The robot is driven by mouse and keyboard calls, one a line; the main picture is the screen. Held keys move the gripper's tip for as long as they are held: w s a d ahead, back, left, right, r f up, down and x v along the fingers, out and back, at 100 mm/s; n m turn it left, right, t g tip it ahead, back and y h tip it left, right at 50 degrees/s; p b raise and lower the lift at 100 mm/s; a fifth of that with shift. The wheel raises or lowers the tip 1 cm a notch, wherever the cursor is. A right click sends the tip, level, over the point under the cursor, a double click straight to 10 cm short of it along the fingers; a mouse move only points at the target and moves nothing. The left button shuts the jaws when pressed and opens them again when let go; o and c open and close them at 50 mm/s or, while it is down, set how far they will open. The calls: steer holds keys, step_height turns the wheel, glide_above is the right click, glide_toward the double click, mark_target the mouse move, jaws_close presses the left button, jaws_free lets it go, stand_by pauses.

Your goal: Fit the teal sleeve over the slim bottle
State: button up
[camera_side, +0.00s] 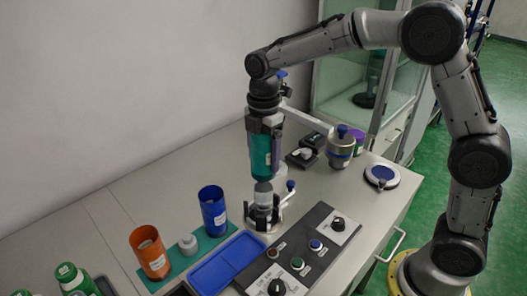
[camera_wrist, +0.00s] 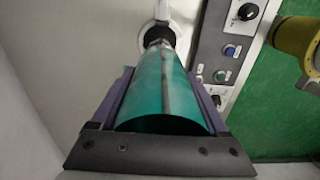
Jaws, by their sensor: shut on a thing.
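The teal sleeve (camera_side: 261,158) is upright in my gripper (camera_side: 266,142), which is shut on it. In the wrist view the sleeve (camera_wrist: 160,95) lies between the two purple fingers. The slim bottle (camera_side: 264,198), pale with a grey top, stands upright in a holder (camera_side: 262,217) directly below the sleeve. The sleeve's lower edge is right at the bottle's top; I cannot tell whether the top is inside it. In the wrist view the bottle's end (camera_wrist: 159,37) shows just past the sleeve's far end.
A blue sleeve (camera_side: 213,210), an orange sleeve (camera_side: 150,253) and a small white-grey bottle (camera_side: 187,244) stand on a teal mat at left. A blue tray (camera_side: 226,263) and a control panel (camera_side: 312,250) with knobs lie in front. A metal pot (camera_side: 341,150) stands behind right.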

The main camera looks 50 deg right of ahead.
steer(key=shift+f, duration=4.1)
steer(key=o, duration=1.2)
steer(key=shift+c, duration=0.2)
steer(key=shift+r, duration=5.5)
